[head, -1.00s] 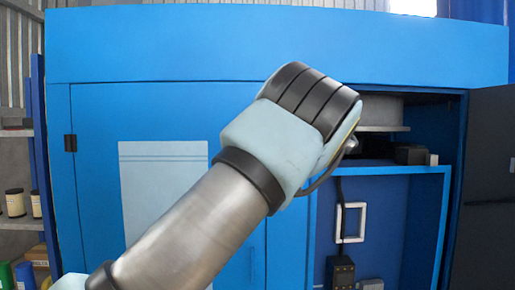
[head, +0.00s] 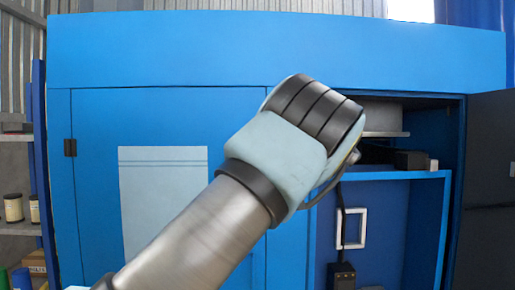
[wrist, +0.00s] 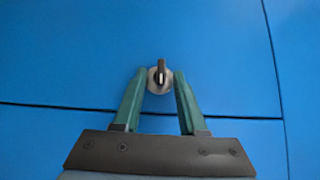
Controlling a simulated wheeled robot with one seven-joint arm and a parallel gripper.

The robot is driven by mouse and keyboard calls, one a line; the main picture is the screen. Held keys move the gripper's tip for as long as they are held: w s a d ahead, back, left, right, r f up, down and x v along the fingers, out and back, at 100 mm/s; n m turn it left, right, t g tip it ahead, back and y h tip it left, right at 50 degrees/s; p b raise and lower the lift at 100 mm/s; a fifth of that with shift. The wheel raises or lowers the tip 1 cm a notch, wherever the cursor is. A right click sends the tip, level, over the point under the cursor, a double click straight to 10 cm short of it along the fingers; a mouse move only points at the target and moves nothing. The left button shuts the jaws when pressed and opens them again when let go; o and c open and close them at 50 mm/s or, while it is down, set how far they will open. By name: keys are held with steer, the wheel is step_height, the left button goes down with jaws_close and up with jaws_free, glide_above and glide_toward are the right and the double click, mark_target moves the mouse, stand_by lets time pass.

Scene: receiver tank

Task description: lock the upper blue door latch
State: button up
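The upper blue door latch (wrist: 160,77) shows in the wrist view as a round silver plate with a dark knob standing upright on it. It sits on the blue door panel (wrist: 70,55), just above a horizontal seam. My gripper (wrist: 159,76) is open, with its two green fingers on either side of the latch. I cannot tell whether either finger touches it. In the head view my arm and wrist hide the latch and the fingers. The large blue door (head: 90,200) there is closed and bears a pale sheet (head: 165,200).
On the right, an open blue cabinet holds a shelf with dark items (head: 400,158) and a white square frame (head: 351,228). A dark open door (head: 490,190) stands at far right. Cans (head: 14,208) stand on a shelf at far left.

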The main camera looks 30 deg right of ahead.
steer(key=shift+s, duration=0.1)
steer(key=b+v, duration=0.2)
steer(key=v, duration=0.8)
steer(key=shift+s+d, duration=0.15)
steer(key=shift+s, duration=0.1)
